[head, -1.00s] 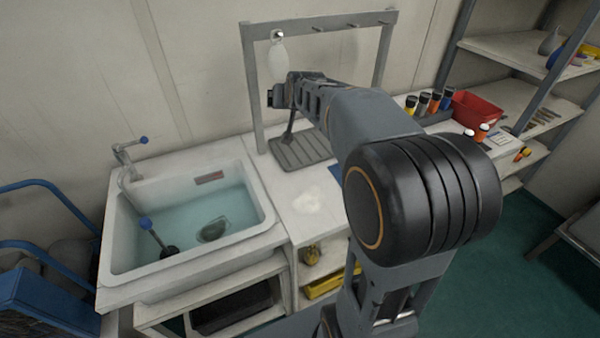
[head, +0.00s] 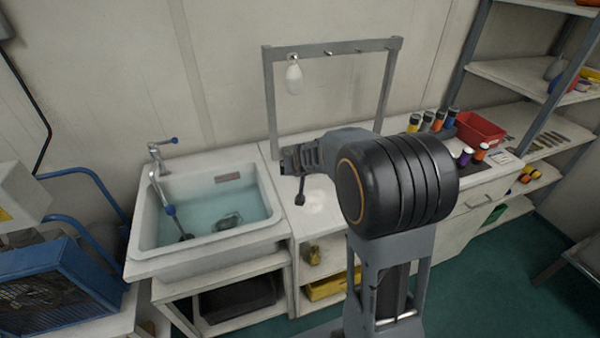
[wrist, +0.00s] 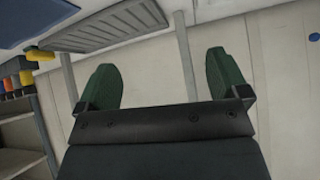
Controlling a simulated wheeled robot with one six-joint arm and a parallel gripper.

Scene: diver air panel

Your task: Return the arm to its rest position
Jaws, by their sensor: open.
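My gripper shows in the wrist view (wrist: 162,85), with two green fingers spread wide apart and nothing between them. A white bulb-shaped item (head: 294,78) hangs from the left hook of the grey hook frame (head: 330,48), apart from my arm. The grey ridged mat (wrist: 110,25) shows in the wrist view; my arm hides it in the head view.
A white sink (head: 150,225) with water and a dark submerged object stands left of my arm. A red bin (head: 478,128) and several small bottles (head: 440,120) stand on the counter at right. Shelves rise at far right, a blue unit (head: 55,290) at far left.

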